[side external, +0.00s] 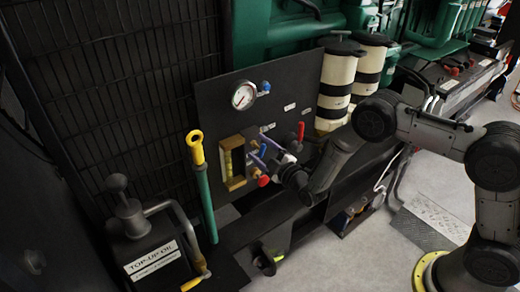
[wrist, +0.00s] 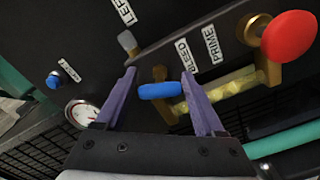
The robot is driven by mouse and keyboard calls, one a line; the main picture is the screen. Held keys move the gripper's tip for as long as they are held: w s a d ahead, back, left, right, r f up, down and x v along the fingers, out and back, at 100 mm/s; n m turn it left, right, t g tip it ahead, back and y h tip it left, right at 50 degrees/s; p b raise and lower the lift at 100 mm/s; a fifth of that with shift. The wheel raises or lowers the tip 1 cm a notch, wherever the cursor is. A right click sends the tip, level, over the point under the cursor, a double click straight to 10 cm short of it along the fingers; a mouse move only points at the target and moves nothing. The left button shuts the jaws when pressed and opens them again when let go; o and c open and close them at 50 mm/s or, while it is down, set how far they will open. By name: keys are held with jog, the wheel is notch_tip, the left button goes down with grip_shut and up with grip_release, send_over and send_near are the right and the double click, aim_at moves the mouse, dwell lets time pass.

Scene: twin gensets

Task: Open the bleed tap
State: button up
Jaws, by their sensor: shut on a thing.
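The bleed tap is a brass tap with a blue handle (wrist: 160,90), beside the BLEED label (wrist: 187,55) in the wrist view. My gripper (wrist: 158,76) has its two purple fingers on either side of the blue handle and is shut on it. The handle lies crosswise between the fingers. In the side external view my gripper (side external: 262,157) is at the dark panel (side external: 215,100), beside the brass-framed sight glass (side external: 232,162). There the fingers and wrist mostly hide the tap.
A red knob (wrist: 290,37) on brass sits close by, near the PRIME label (wrist: 212,45). A red lever (side external: 301,130), a pressure gauge (side external: 243,95) and a small blue knob (side external: 266,86) are on the panel. Two banded canisters (side external: 336,85) stand to its right.

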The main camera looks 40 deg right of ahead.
jog(key=n, duration=0.4)
jog(key=shift+d+n, duration=0.1)
jog(key=shift+n, duration=2.5)
jog(key=o, duration=1.3)
jog(key=shift+c, duration=0.2)
jog(key=s, duration=1.4)
